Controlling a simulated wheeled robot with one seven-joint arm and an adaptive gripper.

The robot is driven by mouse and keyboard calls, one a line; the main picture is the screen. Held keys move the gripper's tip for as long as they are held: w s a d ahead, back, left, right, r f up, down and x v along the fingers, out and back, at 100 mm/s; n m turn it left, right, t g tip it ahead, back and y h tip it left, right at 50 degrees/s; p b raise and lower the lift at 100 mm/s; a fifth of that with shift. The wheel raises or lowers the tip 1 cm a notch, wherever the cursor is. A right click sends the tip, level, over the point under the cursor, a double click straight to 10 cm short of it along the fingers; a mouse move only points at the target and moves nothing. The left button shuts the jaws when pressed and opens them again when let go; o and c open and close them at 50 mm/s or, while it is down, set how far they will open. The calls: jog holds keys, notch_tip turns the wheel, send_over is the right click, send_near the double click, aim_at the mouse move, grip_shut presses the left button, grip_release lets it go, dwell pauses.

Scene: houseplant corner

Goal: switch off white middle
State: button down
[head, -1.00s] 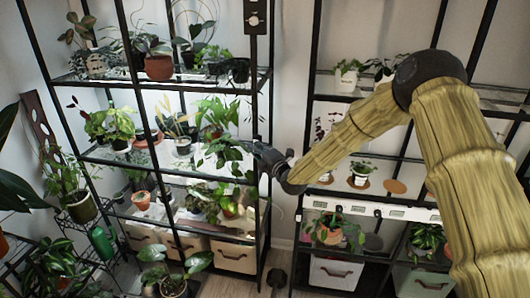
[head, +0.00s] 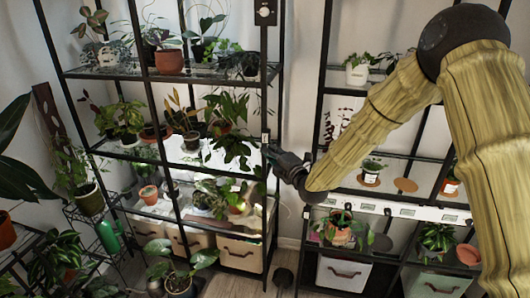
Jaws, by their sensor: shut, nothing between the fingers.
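The left black rack (head: 278,90) carries plants on several glass shelves. A small pale switch (head: 265,138) sits on the rack's right front post. My gripper (head: 270,151) is shut and empty, its tip just below and beside that switch; I cannot tell whether they touch. A dark box with a round knob (head: 265,13) is higher on the same post. The fingertips are small and partly lost against the dark post.
The right rack (head: 320,110) holds pots, a white power strip (head: 390,209) and bins. Plants reach close to my gripper, including a trailing leafy one (head: 235,148). A potted plant (head: 180,280) stands on the floor at the front. Some floor (head: 235,285) is free between the racks.

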jog(key=v, duration=0.2)
jog(key=r+b+v, duration=0.1)
jog(key=v, duration=0.2)
jog(key=shift+s+a, duration=0.1)
jog(key=shift+f, duration=0.1)
jog(key=s+d+f+m+g+h, duration=0.2)
jog(key=s+d+f+m, duration=0.15)
jog(key=s+f, duration=0.55)
jog(key=s+d+f+m+g+h, duration=0.25)
jog(key=s+f+m, duration=0.25)
jog(key=f, duration=0.8)
jog(key=s+d+f+m+g+h, duration=0.25)
jog(key=s+f+m, duration=0.3)
jog(key=f, duration=0.55)
jog(key=s+d+f+m+g+h, duration=0.1)
jog(key=s+d+f+m+g, duration=0.2)
jog(key=s, duration=0.8)
jog(key=s+d+f+m+g+h, duration=0.1)
jog(key=s+d+f+m, duration=0.3)
jog(key=s, duration=0.8)
jog(key=s+d+f+m+g+b, duration=0.1)
jog(key=s+d+f+m+g, duration=0.3)
jog(key=s, duration=0.8)
jog(key=shift+f+g+h, duration=0.3)
jog(key=shift+f+h, duration=0.1)
jog(key=shift+f, duration=0.3)
